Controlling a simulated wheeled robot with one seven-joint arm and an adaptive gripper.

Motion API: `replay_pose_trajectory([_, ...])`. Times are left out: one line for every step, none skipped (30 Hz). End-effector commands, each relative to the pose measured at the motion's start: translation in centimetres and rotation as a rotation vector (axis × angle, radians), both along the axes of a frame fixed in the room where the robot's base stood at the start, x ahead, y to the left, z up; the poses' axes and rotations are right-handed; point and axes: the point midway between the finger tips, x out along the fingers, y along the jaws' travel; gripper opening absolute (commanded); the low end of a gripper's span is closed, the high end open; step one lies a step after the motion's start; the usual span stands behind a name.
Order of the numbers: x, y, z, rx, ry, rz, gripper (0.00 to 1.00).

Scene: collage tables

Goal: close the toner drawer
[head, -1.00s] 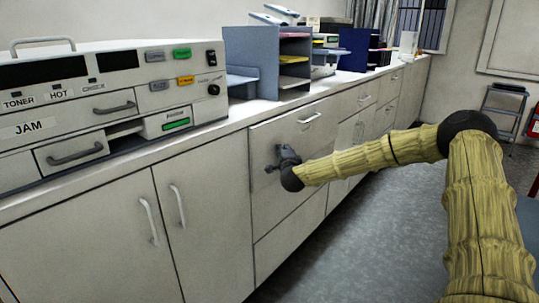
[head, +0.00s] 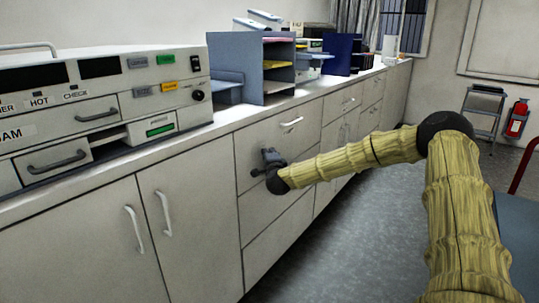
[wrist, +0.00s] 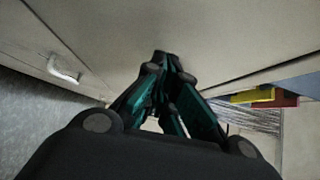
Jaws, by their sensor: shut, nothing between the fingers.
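The beige machine (head: 100,115) stands on the counter at the left in the head view. Its labels include a cut-off "...NER", HOT and CHECK. A lower drawer (head: 32,180) with a dark handle stands out from the machine's front, with a gap beside it. I cannot tell for certain which is the toner drawer. My gripper (head: 262,170) is shut and empty, to the right of the machine and below counter height, close before a cabinet drawer front (head: 293,172). In the wrist view its dark fingers (wrist: 161,58) meet near a pale surface.
The counter edge (head: 225,125) runs between my gripper and the machine. A blue-grey paper sorter (head: 235,55) stands right of the machine. White cabinet handles (head: 291,122) project from the fronts below. The grey floor (head: 345,240) is open at right. A fire extinguisher (head: 516,119) hangs on the far wall.

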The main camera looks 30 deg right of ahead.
Motion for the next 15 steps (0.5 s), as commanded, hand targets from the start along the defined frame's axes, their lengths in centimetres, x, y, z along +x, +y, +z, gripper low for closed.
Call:
replay_pose_trajectory([-0.4, 0.0, -0.1, 0.001, 0.0, 0.002, 0.0])
replay_pose_trajectory([-0.6, 0.0, -0.1, 0.001, 0.0, 0.004, 0.0])
replay_pose_trajectory([-0.8, 0.0, -0.1, 0.003, 0.001, 0.007, 0.0])
replay_pose_trajectory([-1.0, 0.1, -0.2, 0.003, 0.001, 0.01, 0.0])
replay_pose_trajectory([-1.6, 0.6, -0.1, 0.003, 0.002, 0.012, 0.0])
replay_pose_trajectory([-2.3, 1.0, -0.1, 0.003, 0.002, 0.012, 0.0])
replay_pose_trajectory([-2.9, 1.1, -0.1, 0.003, 0.003, 0.012, 0.0])
replay_pose_trajectory([-3.5, 1.2, -0.2, 0.003, 0.003, 0.01, 0.0])
replay_pose_trajectory([-4.3, 1.4, -0.1, 0.003, 0.002, 0.007, 0.0])
replay_pose_trajectory([-4.9, 1.5, -0.1, 0.003, 0.003, 0.006, 0.0])
replay_pose_trajectory([-5.5, 1.6, -0.2, 0.003, 0.003, 0.004, 0.0])
replay_pose_trajectory([-6.2, 1.8, -0.2, 0.004, 0.004, 0.002, 0.0])
replay_pose_trajectory([-6.7, 1.9, -0.2, 0.003, 0.003, 0.002, 0.0])
replay_pose_trajectory([-7.2, 2.1, -0.2, 0.003, 0.003, 0.002, 0.0])
replay_pose_trajectory([-7.7, 2.4, -0.2, 0.004, 0.003, 0.001, 0.0])
